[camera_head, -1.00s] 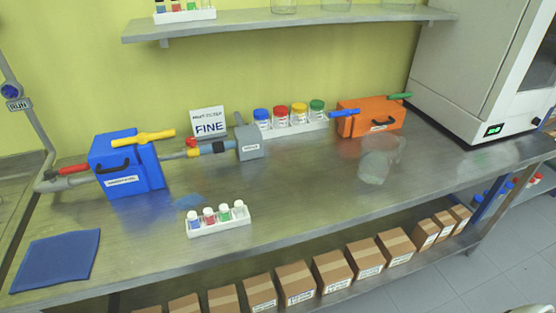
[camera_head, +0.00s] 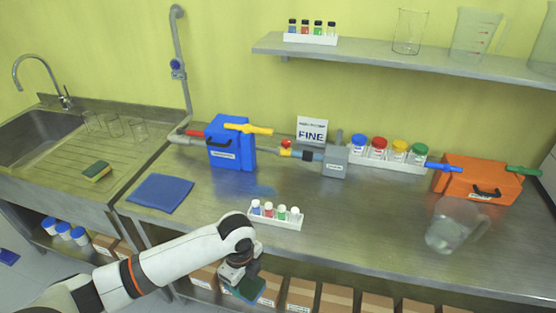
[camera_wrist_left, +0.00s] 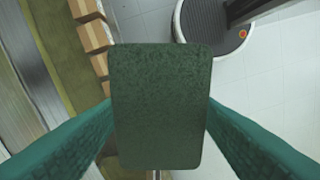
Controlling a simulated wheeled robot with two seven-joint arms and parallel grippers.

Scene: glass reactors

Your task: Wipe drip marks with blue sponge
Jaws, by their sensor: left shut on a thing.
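My left gripper (camera_head: 238,272) is shut on a sponge (camera_head: 246,290) in front of the bench's front edge, low beside the shelf boxes. In the left wrist view the sponge (camera_wrist_left: 157,105) shows a dark green scouring face between the two fingers; its blue side is mostly hidden. A faint bluish drip mark (camera_head: 262,190) lies on the steel bench (camera_head: 330,235), right of the blue box device and behind the white vial rack. My right gripper is not in view.
A white vial rack (camera_head: 275,220) stands near the front edge. A blue mat (camera_head: 160,193), the blue device (camera_head: 230,145), a grey block (camera_head: 335,162), an orange device (camera_head: 478,180) and a clear jug (camera_head: 450,228) are on the bench.

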